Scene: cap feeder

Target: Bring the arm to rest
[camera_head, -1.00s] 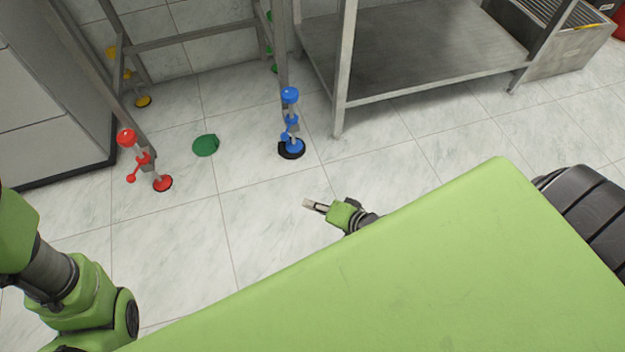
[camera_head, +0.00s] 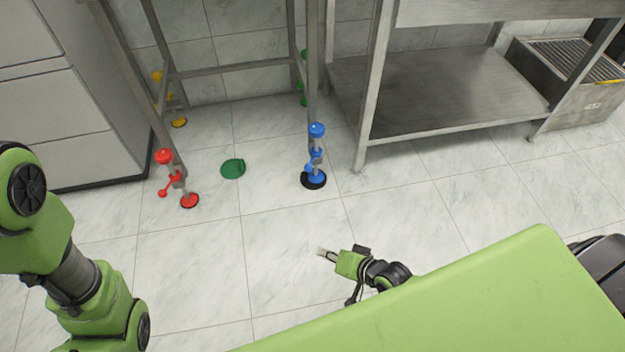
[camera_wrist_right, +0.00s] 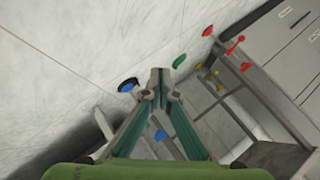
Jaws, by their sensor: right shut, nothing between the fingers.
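My right gripper (camera_head: 326,253) is shut and empty over the tiled floor, beside the green front of my own body. Its closed fingers (camera_wrist_right: 158,95) also show in the right wrist view, with nothing between them. My left arm comes in at the left edge of the head view; its gripper is out of the picture.
A metal frame has feet with red (camera_head: 165,157), blue (camera_head: 317,130) and yellow (camera_head: 179,122) parts. A green disc (camera_head: 233,168) lies on the floor. A steel shelf (camera_head: 430,100) stands at the right, a grey cabinet (camera_head: 60,110) at the left.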

